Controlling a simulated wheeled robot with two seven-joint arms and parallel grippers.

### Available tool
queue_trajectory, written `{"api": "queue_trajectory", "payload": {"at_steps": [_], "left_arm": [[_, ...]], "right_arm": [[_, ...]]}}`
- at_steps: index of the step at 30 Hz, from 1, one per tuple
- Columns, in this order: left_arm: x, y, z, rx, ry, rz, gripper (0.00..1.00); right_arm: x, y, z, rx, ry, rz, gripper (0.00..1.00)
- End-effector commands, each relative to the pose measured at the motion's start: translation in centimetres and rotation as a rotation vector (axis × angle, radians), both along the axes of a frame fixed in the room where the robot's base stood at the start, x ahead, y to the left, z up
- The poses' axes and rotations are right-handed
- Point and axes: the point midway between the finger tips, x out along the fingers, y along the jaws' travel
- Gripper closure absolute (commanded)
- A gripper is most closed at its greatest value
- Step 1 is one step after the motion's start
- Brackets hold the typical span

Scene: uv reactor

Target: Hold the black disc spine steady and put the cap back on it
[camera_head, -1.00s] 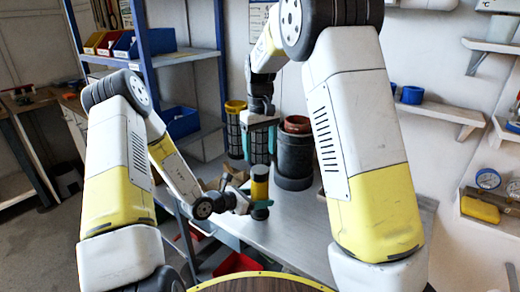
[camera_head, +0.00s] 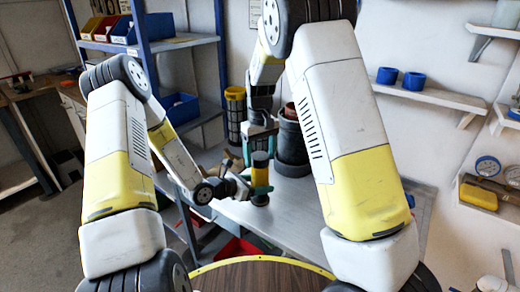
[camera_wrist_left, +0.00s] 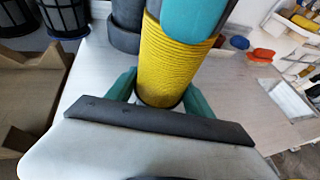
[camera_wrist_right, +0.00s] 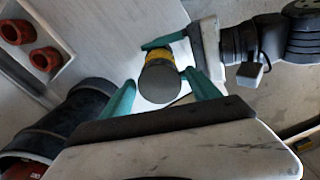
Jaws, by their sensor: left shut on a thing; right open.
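An upright cylinder (camera_head: 260,168) stands on the grey worktop, with a ribbed yellow middle and a dark top and base. I cannot tell the spine and its cap apart. My left gripper (camera_head: 256,190) is shut on its lower part. In the left wrist view its teal fingers flank the yellow ribs (camera_wrist_left: 168,65), and a teal piece covers the upper end. My right gripper (camera_head: 260,147) is open just above, fingers pointing down. In the right wrist view the round grey top (camera_wrist_right: 160,84) lies between its open fingers; contact cannot be told.
A large dark cylinder (camera_head: 291,150) stands close behind, right of my right gripper. A yellow-rimmed mesh basket (camera_head: 235,112) is behind to the left. A blue-framed shelf (camera_head: 180,42) stands at the left. The worktop (camera_head: 285,215) is clear in front and to the right.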

Motion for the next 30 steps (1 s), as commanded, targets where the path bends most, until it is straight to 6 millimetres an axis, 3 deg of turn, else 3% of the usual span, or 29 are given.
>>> {"api": "queue_trajectory", "payload": {"at_steps": [8,18,24,25,28,30], "left_arm": [[-0.03,-0.02,-0.03,0.001,0.001,-0.001,1.0],[-0.01,-0.01,-0.02,0.0,0.0,0.0,1.0],[-0.01,-0.01,-0.02,0.0,0.0,0.0,1.0],[-0.01,-0.02,-0.01,0.0,0.0,0.0,1.0],[-0.01,-0.02,-0.01,0.0,0.0,0.0,1.0],[-0.01,-0.02,-0.01,0.0,0.0,0.0,1.0]], "right_arm": [[0.01,-0.02,-0.13,0.0,0.0,0.0,0.29],[0.01,-0.02,-0.11,0.0,0.0,0.0,0.94],[0.01,-0.02,-0.1,0.0,0.0,-0.007,0.95],[0.01,-0.02,-0.1,0.0,0.0,-0.007,0.45],[0.01,-0.02,-0.1,0.0,0.0,-0.007,0.25],[0.01,-0.02,-0.1,0.0,0.0,-0.007,0.21]]}}
